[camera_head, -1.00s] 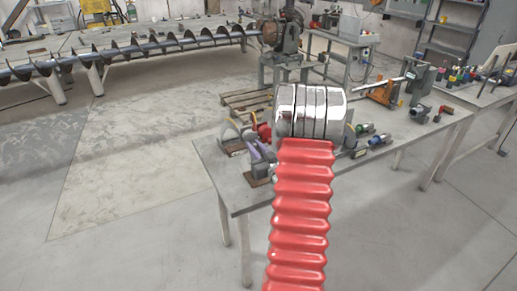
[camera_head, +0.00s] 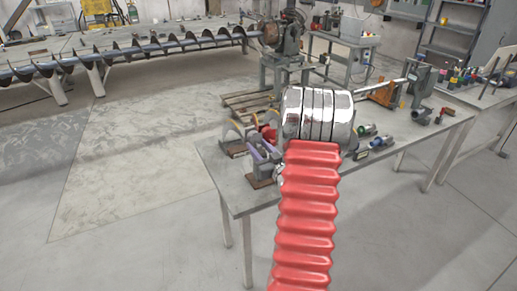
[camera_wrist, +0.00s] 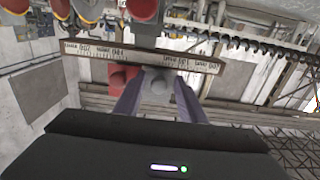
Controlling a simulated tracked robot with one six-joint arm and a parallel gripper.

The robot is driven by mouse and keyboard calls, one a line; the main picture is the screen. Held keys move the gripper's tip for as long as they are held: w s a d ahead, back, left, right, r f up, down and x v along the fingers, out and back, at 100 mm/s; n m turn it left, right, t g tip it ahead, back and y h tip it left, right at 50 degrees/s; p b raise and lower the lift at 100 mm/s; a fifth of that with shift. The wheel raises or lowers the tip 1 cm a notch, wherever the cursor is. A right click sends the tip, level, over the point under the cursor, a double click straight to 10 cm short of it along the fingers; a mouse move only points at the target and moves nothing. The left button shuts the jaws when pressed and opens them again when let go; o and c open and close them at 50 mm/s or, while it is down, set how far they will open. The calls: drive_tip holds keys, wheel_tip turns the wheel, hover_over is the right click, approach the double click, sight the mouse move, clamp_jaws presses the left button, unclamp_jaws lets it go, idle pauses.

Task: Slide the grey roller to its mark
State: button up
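The grey roller (camera_wrist: 155,79) shows in the wrist view as a rounded grey piece under a long scale bar (camera_wrist: 105,51) with printed labels and tick marks. The labels are too small to read surely, and I cannot pick out the mark. My gripper (camera_wrist: 159,88) has its two lavender fingers apart, one on each side of the grey roller. Whether they touch it is not clear. A red roller (camera_wrist: 121,76) sits just left of the left finger.
The grey table (camera_head: 225,187) also carries small cylindrical parts (camera_head: 380,142) and an orange holder (camera_head: 382,95) to the right. A long auger (camera_head: 130,52) stands behind at left. In the wrist view, round red and yellow parts (camera_wrist: 88,10) hang near the top left.

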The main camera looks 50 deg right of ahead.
drive_tip(key=v, duration=1.3)
drive_tip(key=shift+s, duration=0.4)
drive_tip(key=shift+a+f, duration=0.1)
drive_tip(key=shift+a, duration=0.05)
drive_tip(key=x, duration=1.4)
